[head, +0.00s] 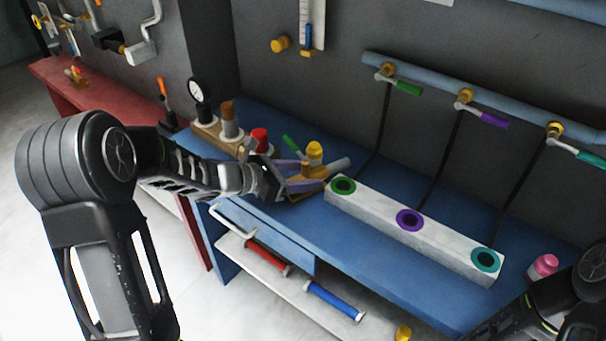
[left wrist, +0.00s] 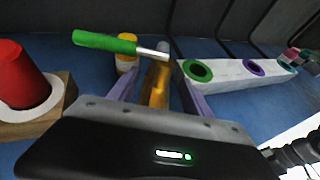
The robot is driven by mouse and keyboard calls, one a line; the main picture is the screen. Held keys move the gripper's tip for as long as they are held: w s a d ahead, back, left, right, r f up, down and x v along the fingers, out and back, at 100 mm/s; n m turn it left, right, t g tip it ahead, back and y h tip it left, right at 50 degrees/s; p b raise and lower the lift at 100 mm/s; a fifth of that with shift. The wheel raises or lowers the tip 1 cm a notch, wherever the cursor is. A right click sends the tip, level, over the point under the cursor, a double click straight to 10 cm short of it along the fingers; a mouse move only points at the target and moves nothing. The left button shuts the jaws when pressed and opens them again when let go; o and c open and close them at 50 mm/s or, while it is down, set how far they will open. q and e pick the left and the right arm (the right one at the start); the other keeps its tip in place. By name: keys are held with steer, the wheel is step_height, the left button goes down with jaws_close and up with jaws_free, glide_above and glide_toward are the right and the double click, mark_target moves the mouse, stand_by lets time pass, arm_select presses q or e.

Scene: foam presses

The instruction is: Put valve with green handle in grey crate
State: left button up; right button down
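A valve with a green handle (head: 291,143) sits on the blue bench, with a brass body (head: 308,186). In the left wrist view its green handle (left wrist: 105,42) reaches left on a metal stem, above the brass body (left wrist: 155,86). My left gripper (head: 299,177) has its two purple fingers on either side of the brass body. In the left wrist view the fingers (left wrist: 154,92) stand apart, with some gap beside the body. My right arm shows at the lower right, but its fingertips are out of frame. I cannot make out a grey crate.
A pale block (head: 375,210) with green, purple and teal ringed holes stands right of the valve. A yellow-topped piece (head: 314,151) is close behind it; a wooden block with a red cylinder (left wrist: 18,76) is to the left. Another green-handled valve (head: 405,88) hangs on the wall pipe.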

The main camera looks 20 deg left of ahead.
arm_select(q)
steer(key=shift+o, duration=0.8)
steer(key=shift+r, duration=0.1)
steer(key=shift+s+a, duration=0.2)
steer(key=shift+a, duration=0.05)
steer(key=v, duration=1.1)
steer(key=shift+s+r, duration=0.15)
steer(key=shift+s, duration=0.1)
